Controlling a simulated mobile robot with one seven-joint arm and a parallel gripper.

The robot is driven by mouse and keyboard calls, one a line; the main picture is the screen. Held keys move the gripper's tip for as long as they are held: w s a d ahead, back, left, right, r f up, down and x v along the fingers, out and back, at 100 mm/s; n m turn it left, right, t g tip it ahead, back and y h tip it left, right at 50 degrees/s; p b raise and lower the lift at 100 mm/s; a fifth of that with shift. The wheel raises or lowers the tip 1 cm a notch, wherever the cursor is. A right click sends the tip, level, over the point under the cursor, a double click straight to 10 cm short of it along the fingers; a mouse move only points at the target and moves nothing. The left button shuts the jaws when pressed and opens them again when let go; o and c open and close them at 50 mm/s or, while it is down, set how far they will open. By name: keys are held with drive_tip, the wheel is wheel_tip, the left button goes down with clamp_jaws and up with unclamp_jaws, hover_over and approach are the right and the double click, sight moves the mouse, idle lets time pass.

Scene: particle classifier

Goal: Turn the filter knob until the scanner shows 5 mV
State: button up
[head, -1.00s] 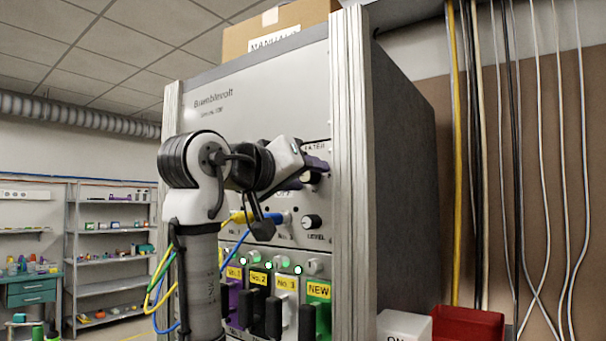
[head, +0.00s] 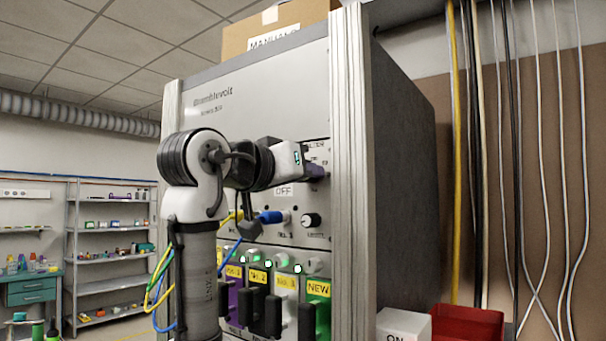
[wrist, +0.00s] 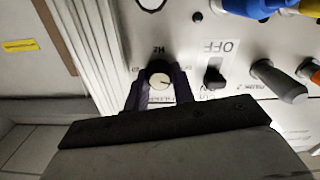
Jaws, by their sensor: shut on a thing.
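The filter knob (wrist: 160,81) is dark with a pale round cap bearing a pointer line. It shows in the wrist view, between the two purple fingers of my gripper (wrist: 158,88). The fingers are shut on the knob from both sides. In the head view my gripper (head: 315,170) is at the upper right of the panel and hides the knob. The scanner (head: 265,115) is a tall grey rack front. No mV reading is visible in either view.
A switch (wrist: 214,77) by an OFF label and a grey lever (wrist: 278,82) are beside the knob. A blue plug (head: 270,217) and the level knob (head: 311,220) are below my gripper. Several labelled modules line the lower rack. A metal post (head: 350,200) edges the panel.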

drive_tip(key=m, duration=0.5)
drive_tip(key=shift+m, duration=0.3)
idle(0.4)
drive_tip(key=o, duration=1)
drive_tip(key=b+v, duration=0.4)
drive_tip(key=v, duration=1)
drive_tip(key=shift+b, duration=0.4)
drive_tip(key=shift+d, duration=0.1)
